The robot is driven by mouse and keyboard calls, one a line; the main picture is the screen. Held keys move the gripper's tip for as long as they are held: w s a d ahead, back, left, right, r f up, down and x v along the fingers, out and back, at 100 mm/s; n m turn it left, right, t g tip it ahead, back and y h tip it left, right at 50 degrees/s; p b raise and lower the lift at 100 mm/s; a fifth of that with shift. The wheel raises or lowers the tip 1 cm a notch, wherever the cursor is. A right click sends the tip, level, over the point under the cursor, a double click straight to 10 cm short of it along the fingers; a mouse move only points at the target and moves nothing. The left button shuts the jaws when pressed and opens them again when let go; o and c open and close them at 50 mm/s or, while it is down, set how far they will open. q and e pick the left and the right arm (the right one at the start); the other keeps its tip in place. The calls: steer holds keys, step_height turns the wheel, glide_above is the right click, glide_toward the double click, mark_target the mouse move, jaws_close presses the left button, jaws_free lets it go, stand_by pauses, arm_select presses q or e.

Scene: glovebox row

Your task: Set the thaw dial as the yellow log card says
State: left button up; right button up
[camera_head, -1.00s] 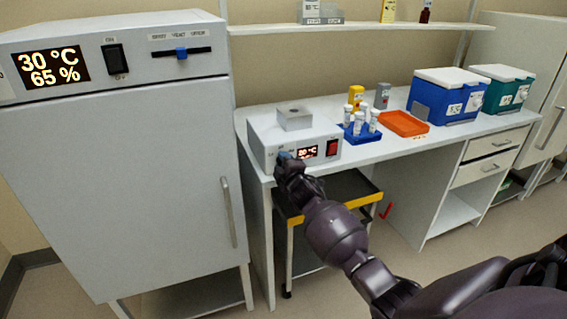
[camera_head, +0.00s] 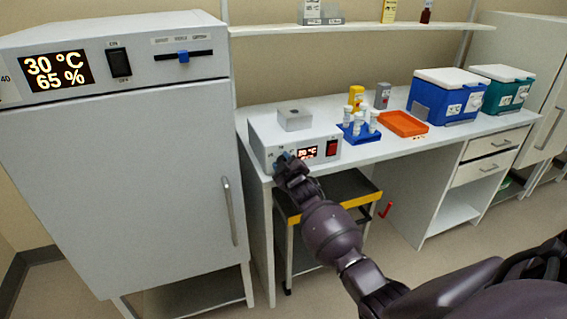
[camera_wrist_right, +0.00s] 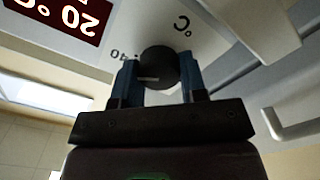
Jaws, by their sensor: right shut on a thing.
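The thaw unit (camera_head: 268,148) is a white box with a metal block on top, at the left end of the bench. Its black round dial (camera_wrist_right: 159,68) is between the blue fingers of my right gripper (camera_wrist_right: 160,80), which is shut on it. In the head view my right gripper (camera_head: 284,164) covers the dial at the front left of the box. The red display (camera_wrist_right: 72,15) shows 20 °C, upside down in the wrist view. A yellow card (camera_head: 388,10) stands on the shelf, cut off by the top edge; its writing is too small to read. My left gripper is out of view.
A tall white cabinet (camera_head: 120,180) with a 30 °C, 65 % display stands at left. On the bench are a blue tube rack (camera_head: 358,133), an orange tray (camera_head: 404,124), and blue (camera_head: 440,102) and green (camera_head: 504,92) boxes. A cart with a yellow edge (camera_head: 362,200) stands under the bench.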

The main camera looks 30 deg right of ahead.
stand_by(0.3)
steer(key=o, duration=0.9)
steer(key=shift+o, duration=0.2)
steer(key=p+v, duration=0.1)
steer(key=v, duration=0.9)
steer(key=shift+s, duration=0.4)
